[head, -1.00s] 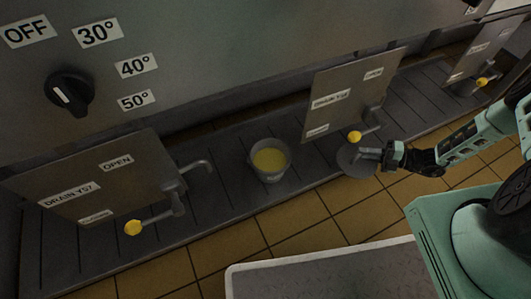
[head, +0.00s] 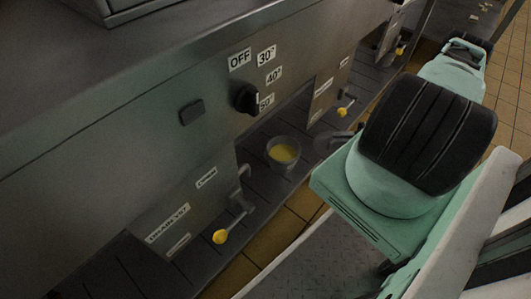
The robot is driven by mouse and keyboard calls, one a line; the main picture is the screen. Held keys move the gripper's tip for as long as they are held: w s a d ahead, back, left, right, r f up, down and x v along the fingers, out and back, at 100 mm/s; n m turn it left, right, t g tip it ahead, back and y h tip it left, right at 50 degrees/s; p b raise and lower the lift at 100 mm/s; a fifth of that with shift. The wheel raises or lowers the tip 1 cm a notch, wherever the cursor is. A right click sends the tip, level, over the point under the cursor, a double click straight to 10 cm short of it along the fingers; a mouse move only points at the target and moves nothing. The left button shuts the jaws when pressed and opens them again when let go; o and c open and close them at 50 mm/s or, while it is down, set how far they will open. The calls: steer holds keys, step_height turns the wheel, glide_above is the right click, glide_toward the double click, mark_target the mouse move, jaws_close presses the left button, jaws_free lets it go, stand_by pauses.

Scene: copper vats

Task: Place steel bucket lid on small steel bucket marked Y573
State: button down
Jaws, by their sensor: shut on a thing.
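The small steel bucket (head: 271,156) stands upright and open on the slatted grey ledge, with yellow liquid (head: 284,152) inside. I cannot read a mark on it. The round steel bucket lid (head: 326,144) is to the right of the bucket, apart from it, and partly hidden by my arm. My gripper (head: 358,127) is at the lid's handle side, and only a small dark part of it shows past my arm. It is shut on the lid.
The vat front carries a black dial (head: 246,98). A drain panel (head: 185,210) and a yellow-knobbed valve handle (head: 220,237) are left of the bucket. Another yellow-knobbed valve (head: 342,112) is close above the lid. Tiled floor (head: 285,225) lies in front of the ledge.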

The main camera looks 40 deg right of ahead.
mark_target(322, 143)
steer(key=b+x, duration=0.3)
steer(key=x, duration=0.6)
steer(key=b+x, duration=0.3)
steer(key=x, duration=0.6)
steer(key=shift+f, duration=0.25)
steer(key=shift+f+b, duration=0.15)
steer(key=shift+b, duration=0.15)
steer(key=c, duration=1.5)
jaws_free()
steer(key=shift+o, duration=0.2)
steer(key=p+v, duration=0.2)
steer(key=v, duration=0.3)
steer(key=p+v, duration=0.2)
steer(key=v, duration=0.4)
steer(key=shift+a+r, duration=0.1)
steer(key=shift+r, duration=0.1)
steer(key=shift+s+d, duration=0.35)
steer(key=shift+s, duration=0.05)
